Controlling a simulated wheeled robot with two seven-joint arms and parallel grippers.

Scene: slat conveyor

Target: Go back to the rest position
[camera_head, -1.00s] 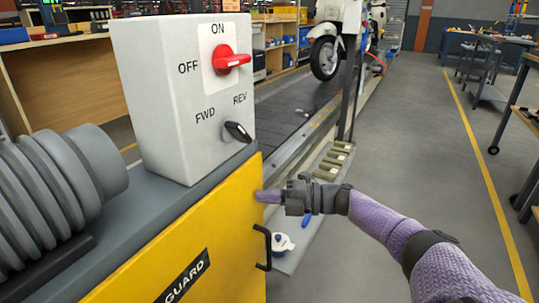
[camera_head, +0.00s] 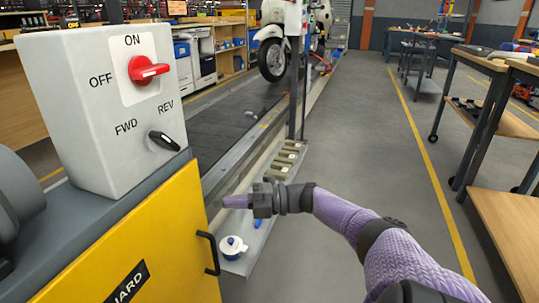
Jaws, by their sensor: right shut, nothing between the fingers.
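My right gripper (camera_head: 236,201) is shut and empty. Its purple-sleeved arm comes in from the lower right, and the fingers point left. It is in the air just right of the yellow guard panel (camera_head: 165,240), near the panel's dark handle (camera_head: 208,252), with a gap to the panel. The grey control box (camera_head: 90,120) stands at the left. Its red switch (camera_head: 142,69) points right and its black FWD/REV knob (camera_head: 160,140) points to the lower right. My left gripper is not in view.
The slat conveyor (camera_head: 215,130) runs away at the middle, with a white scooter (camera_head: 285,40) on it. A low shelf (camera_head: 250,235) beside it holds a white and blue tape-like item (camera_head: 232,246). Open grey floor (camera_head: 370,140) lies right of it. Workbenches (camera_head: 500,70) stand at the right.

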